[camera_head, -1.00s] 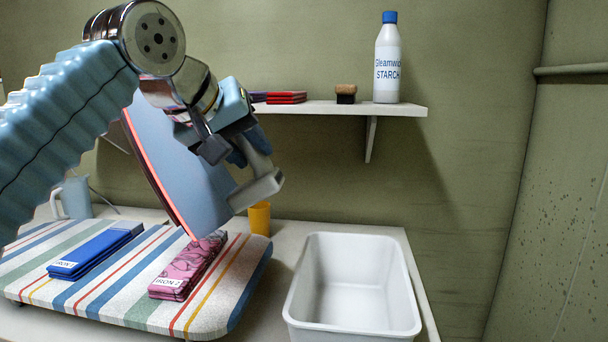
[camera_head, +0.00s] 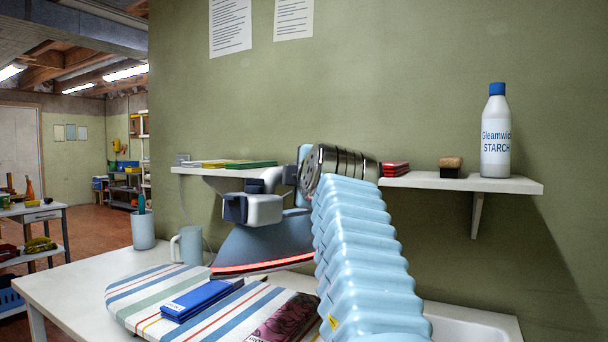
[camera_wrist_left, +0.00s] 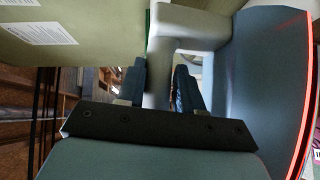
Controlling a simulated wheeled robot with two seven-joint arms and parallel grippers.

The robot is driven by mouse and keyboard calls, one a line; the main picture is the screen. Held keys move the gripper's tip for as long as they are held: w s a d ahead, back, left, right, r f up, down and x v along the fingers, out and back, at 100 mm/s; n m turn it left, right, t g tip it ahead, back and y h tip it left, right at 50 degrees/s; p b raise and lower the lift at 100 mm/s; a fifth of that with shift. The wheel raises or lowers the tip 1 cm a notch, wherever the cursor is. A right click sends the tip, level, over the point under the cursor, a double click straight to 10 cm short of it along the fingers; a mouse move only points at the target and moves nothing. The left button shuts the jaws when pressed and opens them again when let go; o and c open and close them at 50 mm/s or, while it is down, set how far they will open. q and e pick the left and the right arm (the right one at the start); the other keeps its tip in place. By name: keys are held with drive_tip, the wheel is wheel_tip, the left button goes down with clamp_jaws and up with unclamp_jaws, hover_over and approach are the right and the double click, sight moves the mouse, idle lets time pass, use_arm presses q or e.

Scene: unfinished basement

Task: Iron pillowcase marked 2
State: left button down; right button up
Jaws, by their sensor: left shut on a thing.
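The iron (camera_head: 258,243) is blue-grey with a white handle and a red edge along its base. My left gripper (camera_head: 262,207) is shut on the handle; the left wrist view shows the handle between the fingers (camera_wrist_left: 160,85). The iron is near the back of the striped ironing board (camera_head: 150,290), base roughly level; I cannot tell if it touches. A folded blue pillowcase (camera_head: 203,299) with a white label lies on the board. A folded pink-maroon patterned pillowcase (camera_head: 285,318) lies to its right, partly hidden by my arm, its label cut off at the bottom. My right gripper is out of view.
A mug (camera_head: 188,245) and a cup (camera_head: 143,230) stand behind the board. The white basin (camera_head: 465,328) is at the lower right. The wall shelf (camera_head: 460,182) holds a starch bottle (camera_head: 496,135), a brush (camera_head: 450,166) and folded cloths. A cart (camera_head: 35,214) stands far left.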

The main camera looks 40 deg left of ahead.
sight(305, 221)
use_arm(q)
drive_tip(key=w, duration=0.1)
drive_tip(key=w+a+f+n+y, duration=0.1)
drive_tip(key=w+a+f+n, duration=0.1)
drive_tip(key=shift+w+g+y, duration=0.1)
drive_tip(key=shift+g+y, duration=0.3)
drive_tip(key=shift+w+a+f, duration=0.1)
drive_tip(key=shift+w+f, duration=0.1)
drive_tip(key=shift+f, duration=0.85)
wheel_tip(305, 221, down, 5)
drive_tip(key=b, duration=0.3)
drive_tip(key=shift+b, duration=0.3)
drive_tip(key=shift+f+b, duration=0.8)
drive_tip(key=shift+f, duration=0.25)
drive_tip(key=shift+f+b, duration=0.6)
drive_tip(key=shift+f, duration=0.05)
drive_tip(key=shift+s+b, duration=0.65)
drive_tip(key=shift+s, duration=0.4)
drive_tip(key=shift+w+a+p, duration=0.1)
drive_tip(key=shift+w+p, duration=0.65)
drive_tip(key=shift+w, duration=1)
idle(0.3)
drive_tip(key=shift+s, duration=0.25)
idle(0.4)
